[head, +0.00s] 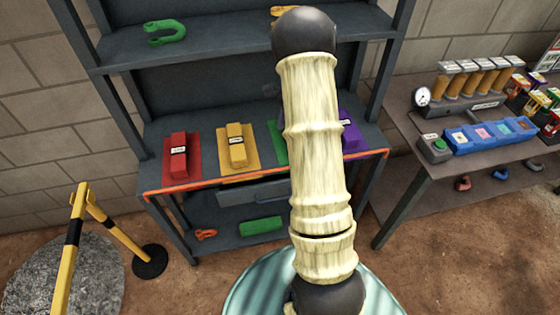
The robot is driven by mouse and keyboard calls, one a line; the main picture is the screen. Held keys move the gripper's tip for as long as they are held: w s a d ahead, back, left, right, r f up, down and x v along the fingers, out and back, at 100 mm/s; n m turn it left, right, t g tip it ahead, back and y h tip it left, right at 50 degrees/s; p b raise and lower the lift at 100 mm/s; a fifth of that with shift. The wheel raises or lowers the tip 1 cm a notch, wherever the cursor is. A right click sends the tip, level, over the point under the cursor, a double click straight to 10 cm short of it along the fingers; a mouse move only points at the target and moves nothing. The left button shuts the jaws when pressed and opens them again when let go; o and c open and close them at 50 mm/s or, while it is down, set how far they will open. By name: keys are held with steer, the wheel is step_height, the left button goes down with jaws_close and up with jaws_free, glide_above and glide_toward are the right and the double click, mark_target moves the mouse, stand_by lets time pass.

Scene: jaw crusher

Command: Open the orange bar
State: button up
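A thin orange bar (222,182) runs along the front edge of the grey shelf unit's middle shelf. It slopes slightly up to the right and bends at both ends. My cream arm with dark joints stands in front of the shelf and hides a short stretch of the bar right of centre. My gripper does not show. A grey drawer (252,193) sits just below the bar, partly hidden by my arm; it looks shut, though its right part is hidden.
Red (179,157), yellow (236,147) and purple (350,131) blocks stand on the middle shelf. A table (408,158) with a gauge and blue tray is at right. A yellow-black barrier (72,238) stands front left. Dirt floor is open between shelf and table.

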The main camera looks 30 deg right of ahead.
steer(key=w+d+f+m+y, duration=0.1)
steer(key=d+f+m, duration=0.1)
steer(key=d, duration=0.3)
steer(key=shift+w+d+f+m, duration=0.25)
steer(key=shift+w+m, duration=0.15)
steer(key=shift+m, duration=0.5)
steer(key=shift+p, duration=0.3)
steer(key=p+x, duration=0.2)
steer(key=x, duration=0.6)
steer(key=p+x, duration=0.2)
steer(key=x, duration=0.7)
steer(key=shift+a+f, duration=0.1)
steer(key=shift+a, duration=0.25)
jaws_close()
